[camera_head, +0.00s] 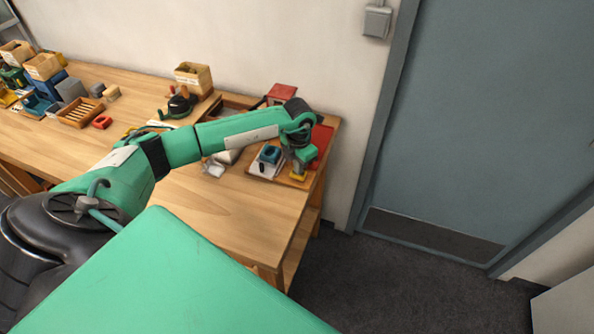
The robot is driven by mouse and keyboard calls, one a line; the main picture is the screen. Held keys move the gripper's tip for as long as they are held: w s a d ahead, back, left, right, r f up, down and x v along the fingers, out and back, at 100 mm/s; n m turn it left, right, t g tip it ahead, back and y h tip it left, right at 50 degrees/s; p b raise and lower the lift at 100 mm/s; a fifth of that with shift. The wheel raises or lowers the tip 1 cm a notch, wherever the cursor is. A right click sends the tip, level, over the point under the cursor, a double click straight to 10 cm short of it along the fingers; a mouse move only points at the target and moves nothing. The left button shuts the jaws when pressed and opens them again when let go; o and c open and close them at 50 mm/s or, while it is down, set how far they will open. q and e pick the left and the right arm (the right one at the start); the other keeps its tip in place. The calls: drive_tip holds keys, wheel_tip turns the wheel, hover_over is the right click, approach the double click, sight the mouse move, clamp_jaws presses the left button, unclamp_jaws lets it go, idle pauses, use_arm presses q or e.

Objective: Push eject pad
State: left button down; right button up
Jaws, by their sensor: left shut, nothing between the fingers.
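My left arm reaches across the wooden table to its right end. My left gripper (299,168) points down there and is shut, with nothing held. Its fingertips are at a small yellow piece (298,177) on a wooden board, which may be the eject pad; I cannot tell whether they touch it. Just left of the gripper is a small device with a teal-blue top (270,154) and a white and dark base. A red panel (322,140) lies behind the gripper, partly hidden by my wrist. My right gripper is not in view.
The wooden table (235,212) is bare at its front right. A wooden box (193,77), a slotted wooden tray (81,111), a red ring-like piece (102,122) and several boxes stand toward the left and back. A blue-grey door (475,130) is at the right.

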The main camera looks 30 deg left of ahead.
use_arm(q)
wheel_tip(320, 180, up, 7)
drive_tip(key=p, duration=0.3)
drive_tip(key=shift+f, duration=0.1)
idle(0.5)
